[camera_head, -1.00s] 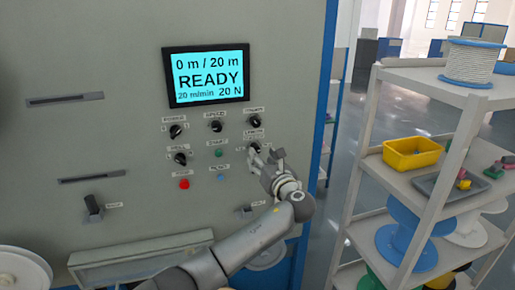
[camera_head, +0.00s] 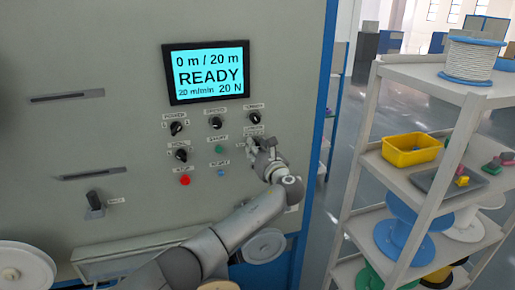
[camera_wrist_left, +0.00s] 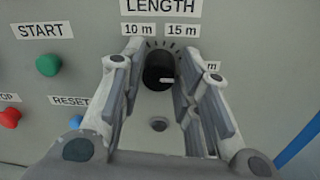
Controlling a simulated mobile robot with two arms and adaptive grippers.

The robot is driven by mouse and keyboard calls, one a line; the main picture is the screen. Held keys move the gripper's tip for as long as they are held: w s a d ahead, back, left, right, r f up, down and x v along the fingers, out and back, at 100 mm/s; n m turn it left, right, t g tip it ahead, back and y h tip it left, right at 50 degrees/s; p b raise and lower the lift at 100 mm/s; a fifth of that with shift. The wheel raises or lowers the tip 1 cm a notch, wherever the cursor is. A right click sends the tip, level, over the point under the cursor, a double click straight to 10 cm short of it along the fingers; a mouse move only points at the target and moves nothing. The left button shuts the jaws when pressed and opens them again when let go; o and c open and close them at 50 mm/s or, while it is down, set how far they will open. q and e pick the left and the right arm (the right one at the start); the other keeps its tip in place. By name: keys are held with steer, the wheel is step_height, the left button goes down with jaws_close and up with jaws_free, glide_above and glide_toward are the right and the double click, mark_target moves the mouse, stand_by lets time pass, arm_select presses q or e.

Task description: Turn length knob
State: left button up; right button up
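The length knob is a round black dial (camera_wrist_left: 159,70) under the LENGTH label in the left wrist view. Its white pointer points right, toward a label partly hidden by a finger. The 10 m and 15 m labels show above it. My left gripper (camera_wrist_left: 160,78) has one finger on each side of the knob, with small gaps that look clear of it. In the head view, my left gripper (camera_head: 260,146) covers the knob at the lower right of the knob group. The screen (camera_head: 209,75) reads 0 m / 20 m, READY. My right gripper is not in view.
Other knobs, such as the upper middle one (camera_head: 215,122), sit close by. The green start button (camera_wrist_left: 48,65) and red stop button (camera_head: 185,180) are to the left. A shelf (camera_head: 420,75) with a yellow bin (camera_head: 411,151) and spools stands at the right.

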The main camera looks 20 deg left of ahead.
arm_select(q)
steer(key=c, duration=0.5)
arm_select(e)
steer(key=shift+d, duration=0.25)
arm_select(q)
steer(key=shift+n, duration=0.3)
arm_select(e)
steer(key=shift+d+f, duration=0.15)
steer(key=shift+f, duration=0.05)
arm_select(q)
steer(key=shift+s+a+f+n+t+h+b, duration=0.1)
steer(key=shift+n+t+h+b, duration=0.25)
steer(key=shift+n+b, duration=6.9)
steer(key=shift+n+t+h+b, duration=0.15)
steer(key=shift+n+h+b, duration=0.3)
steer(key=shift+n+b, duration=6.8)
arm_select(e)
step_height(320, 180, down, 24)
steer(key=p, duration=0.5)
arm_select(q)
steer(key=n, duration=0.5)
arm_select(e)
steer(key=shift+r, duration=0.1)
